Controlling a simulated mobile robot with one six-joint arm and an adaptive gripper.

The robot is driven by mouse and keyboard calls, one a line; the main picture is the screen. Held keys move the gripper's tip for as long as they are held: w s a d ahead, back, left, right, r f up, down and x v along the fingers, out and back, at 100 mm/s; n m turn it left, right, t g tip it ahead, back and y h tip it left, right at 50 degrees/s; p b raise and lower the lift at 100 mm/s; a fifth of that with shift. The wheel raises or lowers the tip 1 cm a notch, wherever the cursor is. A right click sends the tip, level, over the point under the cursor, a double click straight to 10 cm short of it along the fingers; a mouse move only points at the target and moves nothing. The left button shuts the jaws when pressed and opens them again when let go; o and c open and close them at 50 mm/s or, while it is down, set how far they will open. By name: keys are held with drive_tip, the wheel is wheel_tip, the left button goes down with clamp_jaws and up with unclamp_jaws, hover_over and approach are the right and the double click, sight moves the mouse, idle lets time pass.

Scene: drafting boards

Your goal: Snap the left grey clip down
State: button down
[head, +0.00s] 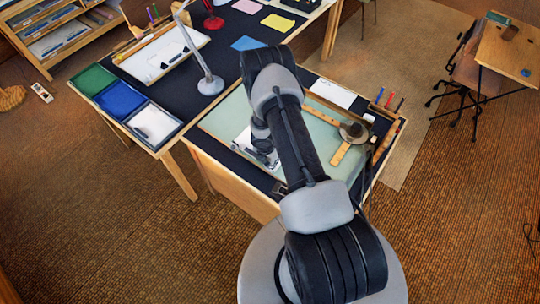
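A pale green drafting board (215,122) lies on the near desk, partly covered by my arm. My gripper (268,160) is low over the left part of the board, beside a white sheet (243,140). Its fingers are too small and too hidden by my wrist to tell open from shut. A small dark-grey piece (280,188) sits at the board's near edge; it may be a clip, but I cannot tell. I cannot make out the left grey clip clearly.
Pens (390,101) stand at the right edge. Green, blue and white trays (121,99) and a lamp (210,84) stand on the back-left desk.

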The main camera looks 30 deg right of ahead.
sight(268, 170)
drive_tip(key=shift+p, duration=1.05)
drive_tip(key=c, duration=1.6)
unclamp_jaws()
drive_tip(key=shift+o, duration=0.2)
wheel_tip(268, 170, up, 12)
drive_tip(key=a, duration=0.1)
drive_tip(key=shift+s+a, duration=0.35)
drive_tip(key=shift+f, duration=0.1)
